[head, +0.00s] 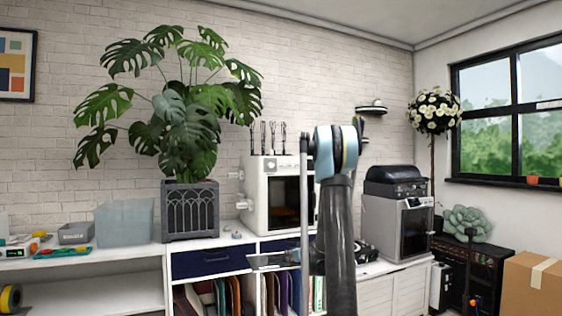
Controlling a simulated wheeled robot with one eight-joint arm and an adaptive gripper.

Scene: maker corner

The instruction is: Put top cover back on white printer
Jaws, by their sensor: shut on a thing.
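The white printer (256,200) stands on the white cabinet, left of my arm. Several thin upright pieces show at its top, and its front has a dark window. My arm rises in front of its right side and hides part of it. My gripper (292,257) is low beside the dark arm link, mostly hidden by it. It is shut on a thin flat panel (266,261), seen nearly edge-on, which looks like the top cover. The panel is in front of the cabinet, below the printer's base and apart from it.
A potted monstera (190,212) stands left of the printer, with leaves spreading widely. A translucent box (124,222) is farther left. A second printer (380,226) with a black top unit (395,180) stands at right. A cardboard box (530,284) is at far right.

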